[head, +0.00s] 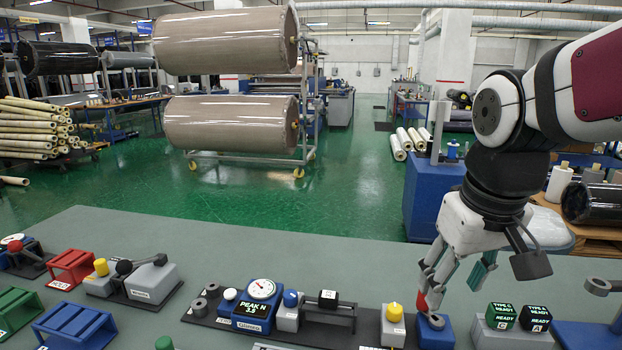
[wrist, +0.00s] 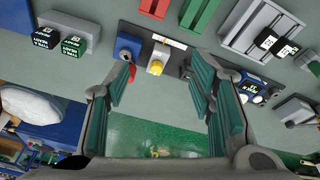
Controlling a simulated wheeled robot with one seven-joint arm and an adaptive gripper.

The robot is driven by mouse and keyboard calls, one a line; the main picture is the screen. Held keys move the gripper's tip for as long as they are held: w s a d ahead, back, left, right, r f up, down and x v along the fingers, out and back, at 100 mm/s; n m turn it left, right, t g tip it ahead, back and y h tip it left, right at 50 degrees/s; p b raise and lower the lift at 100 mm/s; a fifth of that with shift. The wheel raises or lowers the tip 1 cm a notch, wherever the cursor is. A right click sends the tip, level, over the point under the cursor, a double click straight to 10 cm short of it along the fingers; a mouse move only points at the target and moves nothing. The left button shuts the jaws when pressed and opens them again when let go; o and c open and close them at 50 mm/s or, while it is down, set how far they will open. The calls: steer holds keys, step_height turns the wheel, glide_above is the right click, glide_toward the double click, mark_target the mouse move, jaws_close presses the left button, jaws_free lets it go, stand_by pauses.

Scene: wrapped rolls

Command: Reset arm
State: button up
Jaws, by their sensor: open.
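My gripper (head: 455,285) hangs from my arm at the right of the head view, over the far edge of the grey table (head: 340,245). Its fingers point down and are spread, with nothing between them. In the wrist view my gripper (wrist: 160,105) shows two green-padded fingers wide apart, with green floor between them. A blue block (head: 434,333) with a grey ring and a red part stands just below the fingers. A grey block with a yellow knob (head: 394,325) is to its left. Both also show in the wrist view beyond the fingertips.
Red (head: 72,268) and blue stands are at the left. The table's back strip is mostly clear. Large wrapped rolls (head: 230,125) hang on a rack behind.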

steer(key=s+f+m+t, duration=0.1)
steer(key=s, duration=1)
steer(key=shift+s+f+m+t, duration=0.35)
steer(key=shift+s+m+t, duration=0.05)
stand_by(0.7)
